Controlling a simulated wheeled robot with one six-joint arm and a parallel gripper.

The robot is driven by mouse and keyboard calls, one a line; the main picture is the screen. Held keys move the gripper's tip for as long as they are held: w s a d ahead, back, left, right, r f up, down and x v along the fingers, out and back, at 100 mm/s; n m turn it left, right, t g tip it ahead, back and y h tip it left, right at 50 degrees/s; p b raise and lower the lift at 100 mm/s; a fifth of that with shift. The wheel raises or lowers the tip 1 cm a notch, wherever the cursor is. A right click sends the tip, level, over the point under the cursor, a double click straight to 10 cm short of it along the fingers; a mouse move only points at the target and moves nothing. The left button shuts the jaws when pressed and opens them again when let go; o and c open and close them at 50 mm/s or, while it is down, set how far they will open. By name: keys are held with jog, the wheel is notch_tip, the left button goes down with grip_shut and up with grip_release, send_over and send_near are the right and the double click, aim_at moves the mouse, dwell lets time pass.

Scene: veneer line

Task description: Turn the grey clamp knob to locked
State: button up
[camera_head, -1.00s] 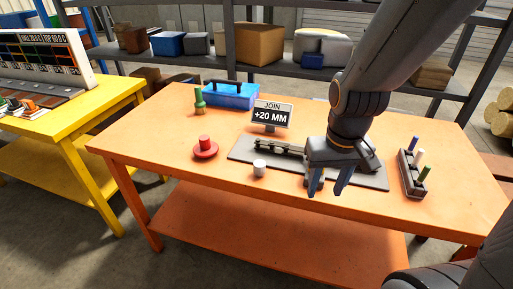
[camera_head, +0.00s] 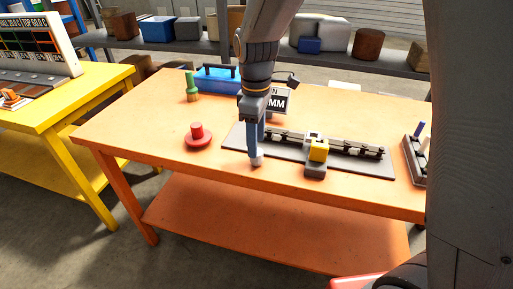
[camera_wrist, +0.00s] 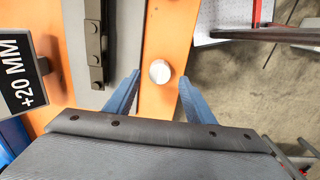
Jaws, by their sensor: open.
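The grey clamp knob is a small, light grey round cap (camera_wrist: 160,71) near the front edge of the orange table in the wrist view. In the head view it shows low behind my fingers (camera_head: 258,161), partly hidden. My gripper (camera_wrist: 160,77) is open and points down, with one blue finger on each side of the knob. In the wrist view there are gaps between the knob and both fingers. The head view shows my gripper (camera_head: 257,146) right above or around the knob; its height is hard to tell.
A grey plate (camera_head: 355,166) with a dark rail and a yellow block (camera_head: 319,150) lies right of my gripper. A red knob on a disc (camera_head: 197,138) stands to the left. The +20 MM sign (camera_wrist: 19,78) is close behind. A pen holder (camera_head: 414,165) stands far right.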

jog(key=shift+f, duration=1.8)
jog(key=c, duration=1.1)
jog(key=shift+o, duration=0.2)
